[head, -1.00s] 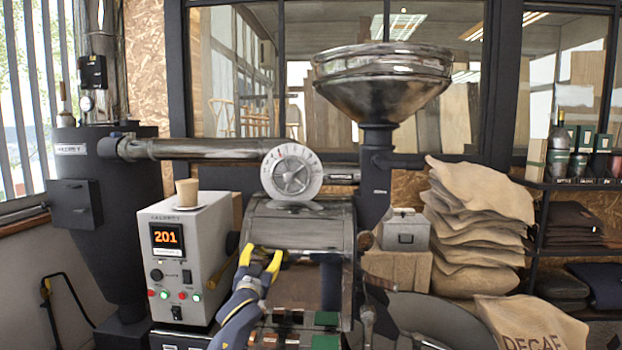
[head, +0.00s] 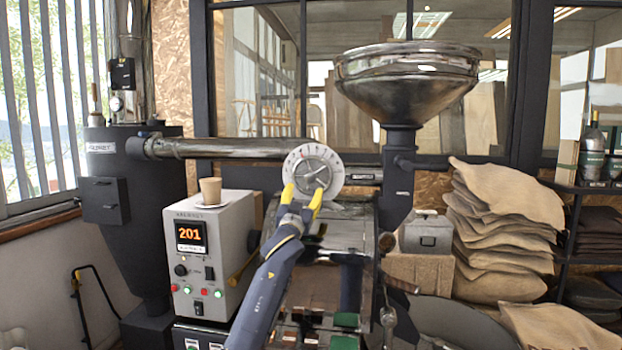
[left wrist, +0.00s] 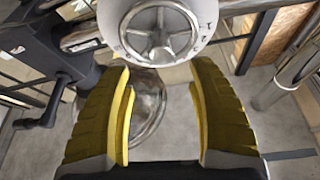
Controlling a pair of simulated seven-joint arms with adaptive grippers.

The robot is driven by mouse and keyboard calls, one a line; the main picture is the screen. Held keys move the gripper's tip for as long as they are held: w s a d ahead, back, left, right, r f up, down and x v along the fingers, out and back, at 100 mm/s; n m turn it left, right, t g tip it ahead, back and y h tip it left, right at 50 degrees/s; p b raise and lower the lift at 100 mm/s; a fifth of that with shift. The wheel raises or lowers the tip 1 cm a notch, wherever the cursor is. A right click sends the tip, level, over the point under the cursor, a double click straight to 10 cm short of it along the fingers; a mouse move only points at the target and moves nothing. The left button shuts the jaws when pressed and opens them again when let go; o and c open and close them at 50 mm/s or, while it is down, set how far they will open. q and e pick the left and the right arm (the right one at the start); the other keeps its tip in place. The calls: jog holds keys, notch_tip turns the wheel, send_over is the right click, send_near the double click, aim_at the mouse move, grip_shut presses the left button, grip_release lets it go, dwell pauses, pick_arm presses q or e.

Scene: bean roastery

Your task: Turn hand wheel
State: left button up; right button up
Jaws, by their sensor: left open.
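The hand wheel (head: 313,171) is a round metal wheel with spokes, set in a pale dial with marks around its rim. It sits at the front of the roaster, at the end of a horizontal pipe. My left gripper (head: 302,194) has yellow fingers and is open, just below and in front of the wheel; its fingertips overlap the dial's lower part in the head view. In the left wrist view the wheel (left wrist: 158,33) is at the top, beyond and between the parted fingers (left wrist: 162,95), with nothing held. My right gripper is not in view.
A control box (head: 210,258) reading 201, with a cup (head: 210,191) on top, stands left of my arm. A metal hopper (head: 405,80) rises at the right. A small grey box (head: 427,234) and stacked sacks (head: 505,220) are further right.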

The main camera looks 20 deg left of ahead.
aim_at(310, 178)
pick_arm(q)
jog(key=shift+x, duration=4.85)
jog(key=shift+c, duration=0.3)
grip_shut()
jog(key=shift+r, duration=0.1)
